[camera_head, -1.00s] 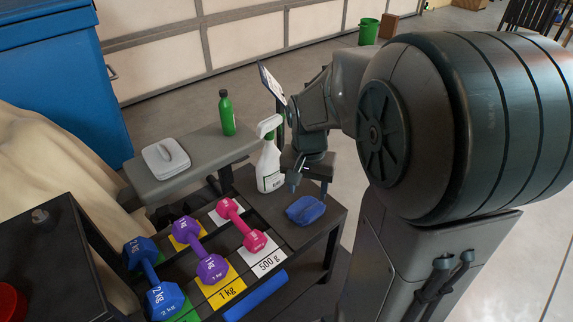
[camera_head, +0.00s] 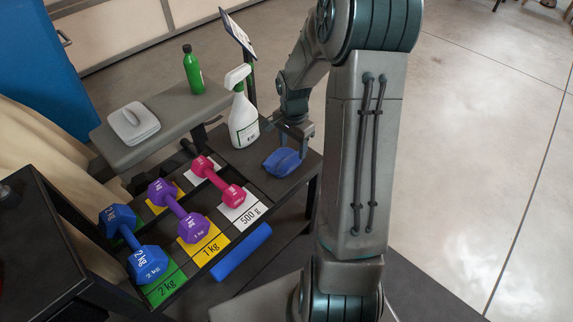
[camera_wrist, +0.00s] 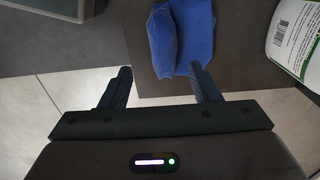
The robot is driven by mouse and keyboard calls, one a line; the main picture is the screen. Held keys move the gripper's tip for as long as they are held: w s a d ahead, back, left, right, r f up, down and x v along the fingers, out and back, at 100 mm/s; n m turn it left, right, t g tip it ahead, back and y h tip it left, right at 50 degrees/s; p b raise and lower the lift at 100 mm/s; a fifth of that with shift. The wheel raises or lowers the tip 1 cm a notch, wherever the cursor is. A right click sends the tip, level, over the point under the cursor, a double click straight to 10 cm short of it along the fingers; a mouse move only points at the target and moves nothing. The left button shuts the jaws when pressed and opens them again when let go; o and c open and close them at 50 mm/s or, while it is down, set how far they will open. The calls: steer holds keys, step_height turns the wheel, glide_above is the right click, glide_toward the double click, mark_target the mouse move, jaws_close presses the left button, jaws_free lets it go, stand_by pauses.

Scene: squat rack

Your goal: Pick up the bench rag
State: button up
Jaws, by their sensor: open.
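The bench rag (camera_head: 283,161) is a blue folded cloth lying on the dark rack top, near its right corner, in front of the white spray bottle (camera_head: 243,120). In the wrist view the rag (camera_wrist: 180,38) lies beyond the fingertips, ahead of the right finger. My gripper (camera_wrist: 163,82) is open and empty, its two dark fingers apart. The right fingertip is close to the rag's near edge; I cannot tell whether it touches. In the head view my gripper (camera_head: 296,134) is just behind and above the rag, partly hidden by the wrist.
Blue, purple and pink dumbbells (camera_head: 219,180) lie on the rack over weight labels. A blue roll (camera_head: 242,252) lies at the front. The floor on the right is clear.

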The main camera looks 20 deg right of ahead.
mark_target(290, 160)
steer(key=shift+w+a+f+b, duration=0.15)
steer(key=shift+f+b, duration=0.2)
steer(key=shift+f, duration=0.6)
steer(key=shift+s+a+f+b, duration=0.1)
steer(key=shift+f+b, duration=0.2)
steer(key=shift+f, duration=0.65)
steer(key=shift+w+a+f+b, duration=0.15)
steer(key=shift+f+b, duration=0.2)
steer(key=shift+f, duration=0.6)
steer(key=shift+s+f, duration=0.1)
steer(key=shift+f, duration=0.1)
steer(key=c, duration=1.1)
